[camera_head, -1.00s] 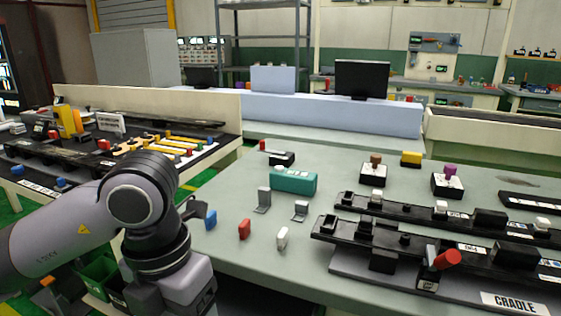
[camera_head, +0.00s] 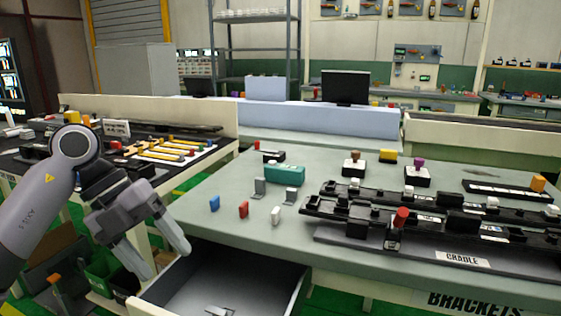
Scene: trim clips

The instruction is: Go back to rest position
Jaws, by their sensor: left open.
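My left gripper (camera_head: 156,252) is in the camera_head view at the lower left. It is open and empty, its two light grey fingers pointing down and apart. It hangs left of the grey-green table (camera_head: 235,228) and above the left side of an open drawer (camera_head: 222,285). My right gripper is not in view.
Blue (camera_head: 214,203), red (camera_head: 243,209) and white (camera_head: 276,215) clips stand near the table's front left edge. The black cradle (camera_head: 390,250) fills the table's right side. Green bins (camera_head: 98,283) stand low at left. A second table (camera_head: 60,178) stands behind my left arm.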

